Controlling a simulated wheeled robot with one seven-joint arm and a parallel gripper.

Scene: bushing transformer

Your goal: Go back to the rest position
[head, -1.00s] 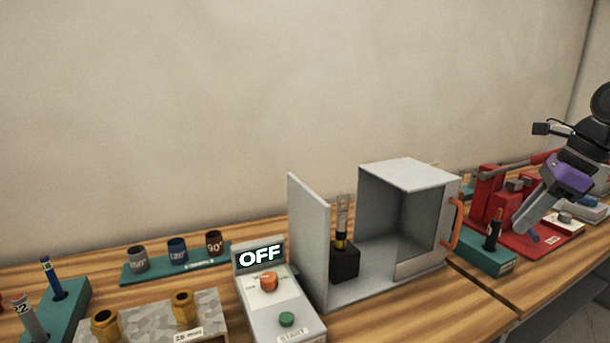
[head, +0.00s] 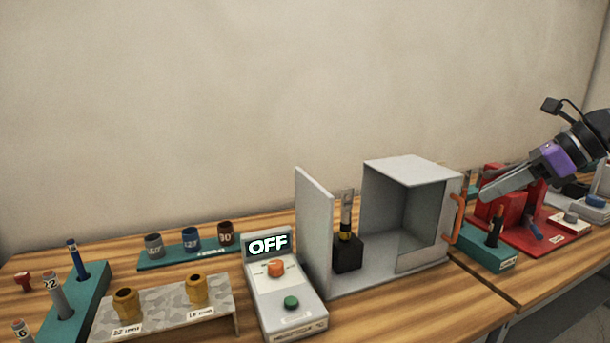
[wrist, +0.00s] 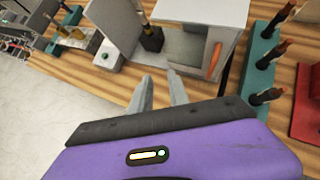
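My gripper (head: 486,198) is at the right in the head view, raised above the bench near the red fixture and the teal block. In the wrist view its two grey fingers (wrist: 164,90) stand apart with nothing between them. The grey open-fronted cabinet (head: 408,172) with an orange handle (head: 457,218) stands left of my gripper. A black block (head: 347,254) holding an upright part with a clear top (head: 346,210) sits at the cabinet's left, beside an upright grey panel (head: 313,235).
A control box (head: 285,300) reads OFF. Left of it are a stand with brass bushings (head: 196,290), a teal rack of cups (head: 190,242) and a teal peg holder (head: 88,300). The teal block (head: 490,258) and red fixture (head: 550,236) are at the right. The space above the bench's left and middle is clear.

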